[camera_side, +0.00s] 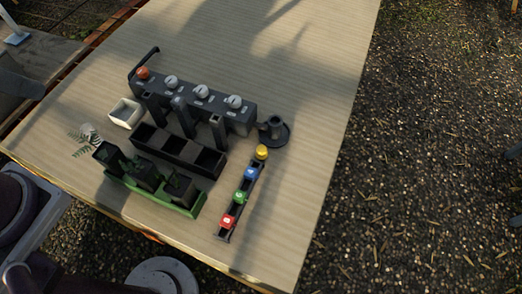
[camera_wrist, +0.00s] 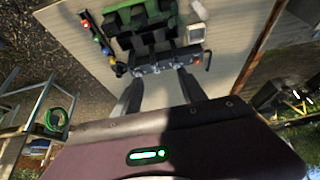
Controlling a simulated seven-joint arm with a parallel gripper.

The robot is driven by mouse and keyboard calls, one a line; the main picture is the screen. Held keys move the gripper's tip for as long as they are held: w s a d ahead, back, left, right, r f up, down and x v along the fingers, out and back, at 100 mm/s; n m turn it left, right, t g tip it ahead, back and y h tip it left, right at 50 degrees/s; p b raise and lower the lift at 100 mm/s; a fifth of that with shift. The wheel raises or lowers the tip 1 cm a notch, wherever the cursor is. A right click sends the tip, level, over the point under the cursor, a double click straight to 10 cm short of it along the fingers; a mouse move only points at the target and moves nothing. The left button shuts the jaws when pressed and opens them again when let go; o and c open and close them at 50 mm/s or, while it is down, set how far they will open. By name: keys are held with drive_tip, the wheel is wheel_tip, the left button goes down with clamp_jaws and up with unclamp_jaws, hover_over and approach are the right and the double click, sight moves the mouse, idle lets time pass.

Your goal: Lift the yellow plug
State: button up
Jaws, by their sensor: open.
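The yellow plug (camera_side: 261,152) is a small round-topped piece at the far end of a narrow dark rack (camera_side: 225,236), in line with blue, green and red pieces. In the wrist view the yellow plug (camera_wrist: 112,60) is tiny, left of my fingers. My gripper (camera_wrist: 160,76) is open, with its two dark fingers apart and nothing seen between them. It appears well above the table, behind the dark block with knobs. My gripper is out of the side view.
A dark round stand (camera_side: 281,136) is close beside the yellow plug. The long knobbed block (camera_side: 215,112), a dark three-bin tray (camera_side: 140,128), a green-based rack (camera_side: 186,210) and a white box (camera_side: 137,105) stand to the left. The wooden table (camera_side: 300,75) is clear at the back and right.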

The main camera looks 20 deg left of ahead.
drive_tip(key=w+d+r+n+g, duration=0.1)
drive_tip(key=w+d+n, duration=0.2)
drive_tip(key=w, duration=0.4)
drive_tip(key=n+g, duration=0.5)
drive_tip(key=n, duration=0.7)
hover_over(261, 148)
drive_tip(key=f, duration=2)
drive_tip(key=a+f, duration=0.1)
drive_tip(key=f, duration=0.9)
drive_tip(key=shift+s, duration=0.1)
drive_tip(key=f, duration=0.7)
drive_tip(key=shift+d+f, duration=0.1)
drive_tip(key=shift+d, duration=0.3)
clamp_jaws()
